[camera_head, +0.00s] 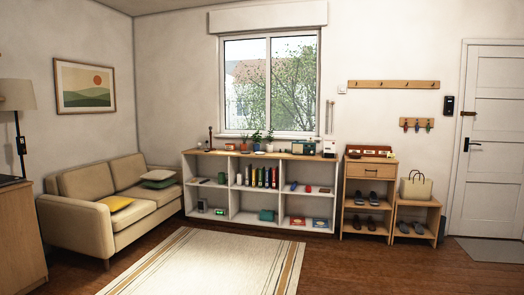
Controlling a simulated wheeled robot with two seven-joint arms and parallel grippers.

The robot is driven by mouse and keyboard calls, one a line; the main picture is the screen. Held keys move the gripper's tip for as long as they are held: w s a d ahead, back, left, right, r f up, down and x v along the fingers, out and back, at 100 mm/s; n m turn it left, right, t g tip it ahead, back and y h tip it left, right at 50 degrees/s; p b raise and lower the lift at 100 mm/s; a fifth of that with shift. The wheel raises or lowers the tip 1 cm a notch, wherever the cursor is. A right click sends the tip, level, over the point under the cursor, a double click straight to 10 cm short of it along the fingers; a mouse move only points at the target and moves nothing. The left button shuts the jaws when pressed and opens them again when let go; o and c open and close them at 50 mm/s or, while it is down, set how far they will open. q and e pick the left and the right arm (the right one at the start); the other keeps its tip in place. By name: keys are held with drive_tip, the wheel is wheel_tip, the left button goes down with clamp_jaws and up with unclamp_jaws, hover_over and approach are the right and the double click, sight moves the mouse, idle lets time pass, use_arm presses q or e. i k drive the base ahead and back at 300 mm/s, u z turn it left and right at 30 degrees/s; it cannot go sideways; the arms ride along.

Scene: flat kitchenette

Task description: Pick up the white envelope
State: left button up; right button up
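I cannot make out a white envelope for certain in the head view. A small white upright item (330,147) stands at the right end of the low shelf's top, too small to identify. A reddish-brown holder (369,151) sits on the shoe cabinet, and its contents are too small to tell. Neither of my grippers is in view.
The low white shelf (232,219) stands under the window, the shoe cabinet (383,171) to its right. A beige sofa (82,228) is at left, a wooden cabinet (18,240) nearer. The striped rug (205,262) and floor ahead are clear. A white door (490,135) is at right.

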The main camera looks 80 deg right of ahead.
sight(329, 146)
drive_tip(key=z, duration=3)
drive_tip(key=i, duration=4.55)
drive_tip(key=z, duration=0.5)
drive_tip(key=i, duration=1.65)
drive_tip(key=u, duration=0.45)
